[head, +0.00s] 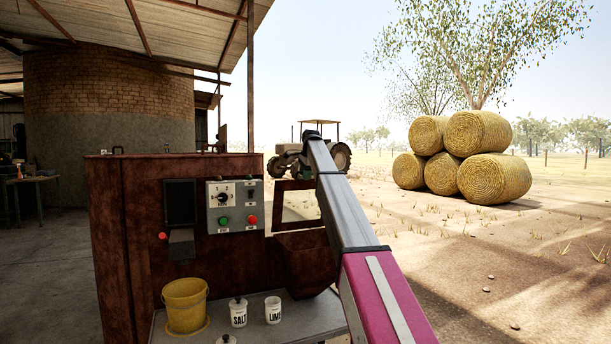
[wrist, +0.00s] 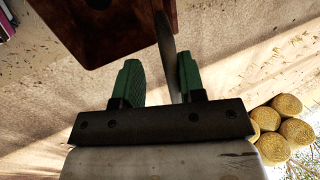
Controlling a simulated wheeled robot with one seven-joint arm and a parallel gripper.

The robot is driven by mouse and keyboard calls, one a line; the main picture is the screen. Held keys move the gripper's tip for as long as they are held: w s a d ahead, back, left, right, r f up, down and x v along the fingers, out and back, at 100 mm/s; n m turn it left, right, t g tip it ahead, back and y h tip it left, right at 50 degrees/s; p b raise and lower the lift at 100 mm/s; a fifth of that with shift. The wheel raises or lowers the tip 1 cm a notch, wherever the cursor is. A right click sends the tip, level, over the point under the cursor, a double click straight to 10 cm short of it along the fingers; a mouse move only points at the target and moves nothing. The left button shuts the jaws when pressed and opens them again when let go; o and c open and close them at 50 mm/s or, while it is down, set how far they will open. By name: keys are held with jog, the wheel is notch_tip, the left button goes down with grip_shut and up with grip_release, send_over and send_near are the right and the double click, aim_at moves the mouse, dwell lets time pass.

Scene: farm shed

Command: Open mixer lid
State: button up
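The mixer (head: 145,215) is a rust-brown metal machine at the left and middle of the head view. A rusty hopper (head: 308,262) sits at its right side, and a rusty open frame (head: 280,190) stands above it, partly hidden by my arm. I cannot tell for sure which part is the lid. In the wrist view my gripper (wrist: 158,65) has its two green fingers apart. A thin grey bar (wrist: 165,38) runs between them, closer to the right finger; contact is unclear. A rust-brown part (wrist: 100,40) lies beyond the fingertips. The head view hides the fingers behind my arm.
The control panel (head: 236,206) has a dial and green and red buttons. A yellow bucket (head: 185,304), a SALT pot (head: 238,313) and a LIME pot (head: 273,310) stand on the grey shelf (head: 310,318). A tractor (head: 340,157) and hay bales (head: 440,172) are farther off. Open ground lies right.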

jog(key=v, duration=1)
jog(key=shift+s+r, duration=0.15)
jog(key=shift+r, duration=0.2)
